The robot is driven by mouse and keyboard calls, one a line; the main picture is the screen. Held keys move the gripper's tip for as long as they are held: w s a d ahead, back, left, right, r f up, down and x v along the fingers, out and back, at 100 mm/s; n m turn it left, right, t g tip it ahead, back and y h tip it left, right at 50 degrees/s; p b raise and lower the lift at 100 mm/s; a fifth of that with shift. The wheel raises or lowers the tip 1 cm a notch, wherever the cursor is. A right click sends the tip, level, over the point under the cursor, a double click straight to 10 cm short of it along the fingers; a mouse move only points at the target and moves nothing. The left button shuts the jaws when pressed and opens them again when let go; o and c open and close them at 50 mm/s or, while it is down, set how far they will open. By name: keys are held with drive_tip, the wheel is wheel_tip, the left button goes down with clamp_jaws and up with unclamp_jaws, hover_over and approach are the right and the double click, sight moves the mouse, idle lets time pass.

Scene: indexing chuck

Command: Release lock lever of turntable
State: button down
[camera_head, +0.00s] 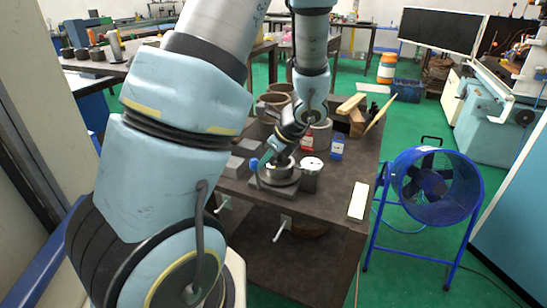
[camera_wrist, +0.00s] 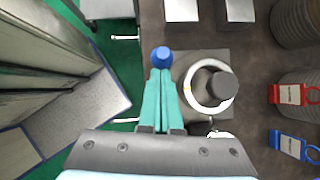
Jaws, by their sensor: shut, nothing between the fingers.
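The turntable (camera_head: 277,172) sits on a square grey base plate near the front of the dark table. From above in the wrist view it is a pale ring (camera_wrist: 190,88) around a dark round piece, on the grey plate (camera_wrist: 205,58). A blue ball knob (camera_head: 254,163), which appears to be the lock lever's end, is at its left side; it also shows in the wrist view (camera_wrist: 161,57). My gripper (camera_wrist: 160,73) is shut and empty, its teal fingers pointing at the knob. The lever's shaft is hidden, and I cannot tell whether the fingertips touch the knob.
A red tag (camera_head: 306,143) and a blue tag (camera_head: 337,148) are behind. Two flat metal blocks (camera_wrist: 181,10) lie beyond the base plate. A blue fan (camera_head: 428,187) stands right of the table (camera_head: 330,215).

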drive_tip(key=shift+w+a+g+h, duration=0.25)
drive_tip(key=shift+a+g+h, duration=0.05)
drive_tip(key=shift+a+h, duration=0.1)
drive_tip(key=shift+a+r, duration=0.1)
drive_tip(key=shift+r+p, duration=0.8)
drive_tip(key=shift+p, duration=0.15)
